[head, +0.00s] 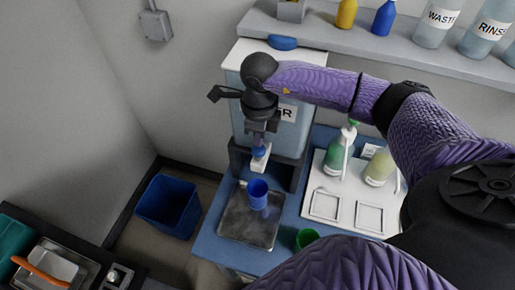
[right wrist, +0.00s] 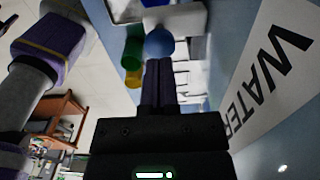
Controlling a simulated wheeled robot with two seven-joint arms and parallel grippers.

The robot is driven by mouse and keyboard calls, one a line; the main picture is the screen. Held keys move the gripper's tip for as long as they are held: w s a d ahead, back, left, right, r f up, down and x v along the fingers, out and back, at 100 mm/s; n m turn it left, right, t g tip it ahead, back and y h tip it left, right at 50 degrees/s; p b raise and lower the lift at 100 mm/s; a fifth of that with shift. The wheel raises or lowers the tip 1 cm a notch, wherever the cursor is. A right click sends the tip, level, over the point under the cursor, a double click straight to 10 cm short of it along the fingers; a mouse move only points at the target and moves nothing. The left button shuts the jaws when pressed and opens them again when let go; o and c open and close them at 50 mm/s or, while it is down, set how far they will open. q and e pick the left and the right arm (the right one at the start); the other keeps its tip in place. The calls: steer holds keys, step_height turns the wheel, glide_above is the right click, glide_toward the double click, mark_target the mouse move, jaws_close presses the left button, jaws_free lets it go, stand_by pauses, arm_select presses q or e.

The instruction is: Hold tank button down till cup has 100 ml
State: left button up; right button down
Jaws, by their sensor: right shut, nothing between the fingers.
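The water tank (head: 290,130) stands against the wall, with its label partly hidden by my right arm. A white spout with a blue round button (head: 259,152) sits at its lower front; the button also shows in the right wrist view (right wrist: 160,42). My right gripper (head: 263,136) is shut and empty, its fingertips right at the button. I cannot tell whether they touch or press it. In the right wrist view the shut fingers (right wrist: 159,66) point at the button. A blue cup (head: 258,195) stands upright under the spout; its water level cannot be read. My left gripper is out of view.
The cup stands on a grey metal plate (head: 238,224) on the blue bench. A green cup (head: 307,238) is to the right. A white tray (head: 345,215) holds bottles farther right. A blue bin (head: 168,207) stands on the floor left. A shelf (head: 330,35) with bottles is above.

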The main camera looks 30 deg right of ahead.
mark_target(259, 149)
steer(key=shift+f+b, duration=1.4)
steer(key=shift+f, duration=0.35)
steer(key=shift+r, duration=0.1)
stand_by(0.4)
step_height(259, 149, up, 7)
steer(key=p, duration=0.5)
steer(key=shift+r+p, duration=0.1)
steer(key=shift+p, duration=0.3)
steer(key=shift+r, duration=0.1)
steer(key=shift+f, duration=0.2)
